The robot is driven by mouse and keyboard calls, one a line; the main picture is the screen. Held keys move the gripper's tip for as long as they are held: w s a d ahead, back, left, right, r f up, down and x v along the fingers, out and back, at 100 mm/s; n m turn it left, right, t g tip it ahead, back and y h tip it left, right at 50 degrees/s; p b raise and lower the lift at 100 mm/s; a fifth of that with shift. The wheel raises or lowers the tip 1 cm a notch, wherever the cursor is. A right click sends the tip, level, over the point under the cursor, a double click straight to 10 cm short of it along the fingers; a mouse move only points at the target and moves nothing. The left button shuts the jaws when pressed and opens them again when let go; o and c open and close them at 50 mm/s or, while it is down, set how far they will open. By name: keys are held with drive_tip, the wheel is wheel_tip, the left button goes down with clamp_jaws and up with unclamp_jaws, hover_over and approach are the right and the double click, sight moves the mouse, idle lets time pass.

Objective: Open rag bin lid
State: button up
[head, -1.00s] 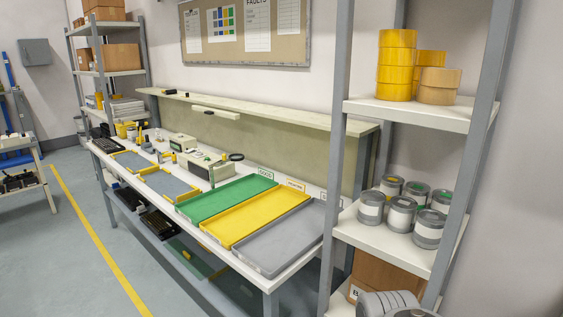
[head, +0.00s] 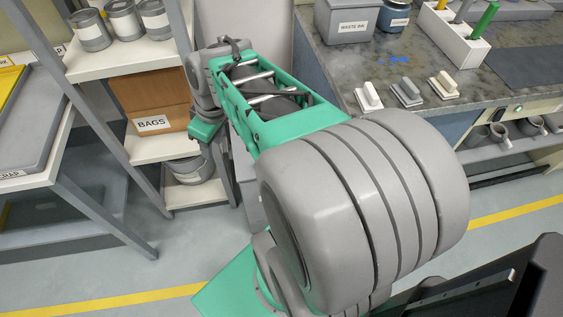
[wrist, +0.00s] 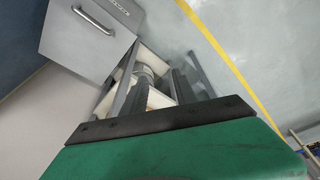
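A grey box with a handle and a small label, which looks like the rag bin (wrist: 78,40), is at the upper left of the wrist view. Its label is too small to read, and the face with the handle looks flat and closed. In the head view, a strip of a grey box (head: 246,182) shows behind my arm; most of it is hidden. My gripper (wrist: 160,88) shows two dark fingers apart with nothing between them. It is to the right of the box in the wrist view and not touching it. In the head view my arm hides the fingertips.
A shelf (head: 120,60) with cans and a cardboard box marked BAGS (head: 150,112) stands to the left of my arm. A workbench (head: 420,50) with a WASTE INK box (head: 347,20) and stamp-like blocks is at the right. A yellow line (head: 130,303) crosses the floor.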

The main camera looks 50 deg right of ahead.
drive_tip(key=s+d+f+n+t+y+b, duration=0.3)
drive_tip(key=d+f+n+b, duration=0.5)
drive_tip(key=d+f, duration=1.3)
drive_tip(key=shift+m+g+h, duration=0.3)
drive_tip(key=shift+g+h, duration=0.4)
drive_tip(key=b+x, duration=0.1)
drive_tip(key=x, duration=0.1)
drive_tip(key=d+b+x, duration=0.1)
drive_tip(key=x, duration=0.2)
drive_tip(key=shift+w+d+f, duration=0.1)
drive_tip(key=shift+f, duration=0.05)
clamp_jaws()
